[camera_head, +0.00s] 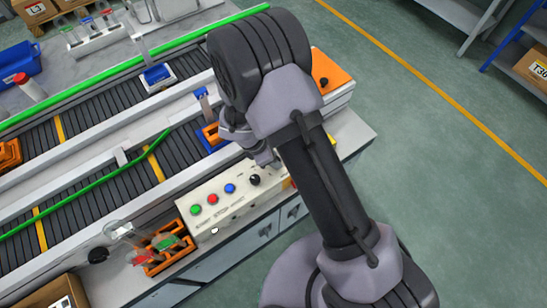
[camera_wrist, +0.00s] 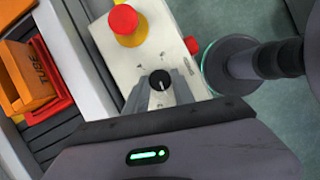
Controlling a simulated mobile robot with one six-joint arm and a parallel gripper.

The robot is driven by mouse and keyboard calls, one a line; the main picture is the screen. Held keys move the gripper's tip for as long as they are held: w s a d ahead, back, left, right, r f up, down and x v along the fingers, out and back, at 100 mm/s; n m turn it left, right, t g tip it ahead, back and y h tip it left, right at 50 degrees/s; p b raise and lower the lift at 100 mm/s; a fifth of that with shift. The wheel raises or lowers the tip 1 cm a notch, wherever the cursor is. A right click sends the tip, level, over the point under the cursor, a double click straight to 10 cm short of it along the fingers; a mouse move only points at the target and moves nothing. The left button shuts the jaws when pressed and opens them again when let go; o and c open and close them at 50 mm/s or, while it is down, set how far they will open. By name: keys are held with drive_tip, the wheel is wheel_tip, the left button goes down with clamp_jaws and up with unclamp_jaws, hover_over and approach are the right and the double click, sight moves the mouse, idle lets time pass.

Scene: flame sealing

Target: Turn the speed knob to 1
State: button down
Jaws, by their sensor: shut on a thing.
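The speed knob (camera_wrist: 160,80) is round and black with a short white pointer line. It sits on a pale control box (camera_wrist: 160,50). My gripper (camera_wrist: 161,88) has its grey fingers on either side of the knob and is shut on it. The scale marks around the knob are too small or hidden to read. In the head view the box (camera_head: 215,214) stands at the front of the conveyor, with the black knob (camera_head: 254,180) at its right part, just below my gripper (camera_head: 262,162).
A red emergency button (camera_wrist: 124,20) on a yellow base is close to the knob. Green (camera_head: 196,210), red (camera_head: 212,199) and blue (camera_head: 230,188) buttons line the box. An orange bin marked FUSE (camera_wrist: 28,75) shows left in the wrist view. Open floor lies at right.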

drive_tip(key=n+b, duration=0.1)
drive_tip(key=n, duration=0.1)
drive_tip(key=n+t+y+b, duration=0.1)
drive_tip(key=n+b, duration=0.1)
drive_tip(key=shift+s+d+f+t, duration=0.1)
drive_tip(key=shift+s+f+t, duration=0.1)
drive_tip(key=shift+t, duration=0.1)
drive_tip(key=shift+d+r+n+t+y+b, duration=0.1)
drive_tip(key=shift+n+t+y+b, duration=0.25)
drive_tip(key=shift+n+b, duration=1.25)
drive_tip(key=shift+r+n, duration=0.1)
drive_tip(key=shift+n, duration=0.2)
drive_tip(key=c, duration=1.1)
unclamp_jaws()
drive_tip(key=p+v, duration=0.9)
drive_tip(key=v, duration=0.8)
drive_tip(key=shift+s+d+r, duration=0.15)
drive_tip(key=shift+r, duration=0.05)
